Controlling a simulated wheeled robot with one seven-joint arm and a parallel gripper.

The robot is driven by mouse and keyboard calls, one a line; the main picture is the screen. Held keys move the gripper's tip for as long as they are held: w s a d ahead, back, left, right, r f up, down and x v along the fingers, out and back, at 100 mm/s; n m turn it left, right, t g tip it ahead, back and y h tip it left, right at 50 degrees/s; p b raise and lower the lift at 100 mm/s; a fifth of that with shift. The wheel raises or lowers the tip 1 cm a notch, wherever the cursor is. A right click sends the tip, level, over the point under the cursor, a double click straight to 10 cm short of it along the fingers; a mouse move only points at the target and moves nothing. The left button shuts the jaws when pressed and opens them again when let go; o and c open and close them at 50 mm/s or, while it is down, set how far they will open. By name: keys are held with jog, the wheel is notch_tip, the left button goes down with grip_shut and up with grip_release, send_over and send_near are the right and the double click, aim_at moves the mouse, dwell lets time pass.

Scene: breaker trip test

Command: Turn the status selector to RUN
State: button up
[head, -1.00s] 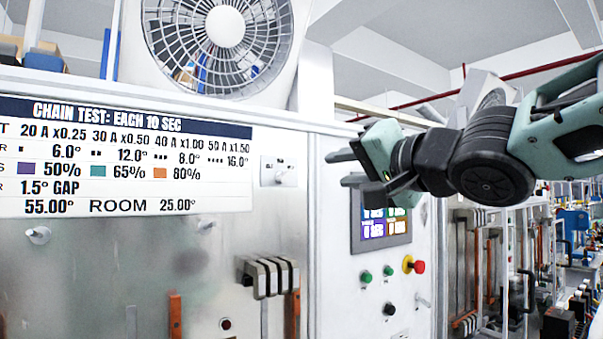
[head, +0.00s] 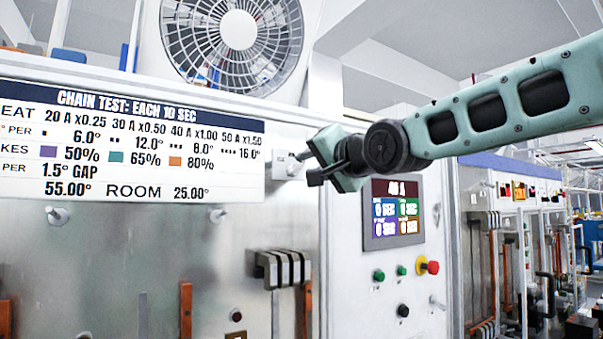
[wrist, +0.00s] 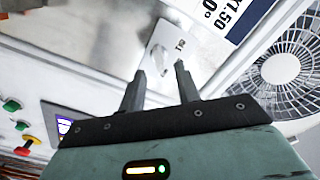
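A white plate with a pale knob, which looks like the selector (head: 283,190), is on the cabinet front beside the chart; my gripper partly covers it in the head view. In the wrist view the knob (wrist: 158,61) sits on its plate, beyond and roughly between my fingertips. A small dark label is on the plate, too blurred to read, so I cannot tell the knob's setting. My gripper (head: 301,169) is in front of the plate, with its fingers apart in the wrist view (wrist: 160,80). Nothing is between them at finger depth, and contact with the knob is not visible.
A screen panel (head: 393,213) is right of the plate, with green buttons (head: 379,275), a red mushroom button (head: 433,267) and a black knob (head: 403,310) below. The chain test chart (head: 130,150) is to the left. A fan (head: 237,30) is above. Grey terminal blocks (head: 280,268) protrude below.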

aim_at(300, 168)
jog(key=shift+p+x, duration=0.6)
jog(key=shift+x, duration=1.3)
grip_shut()
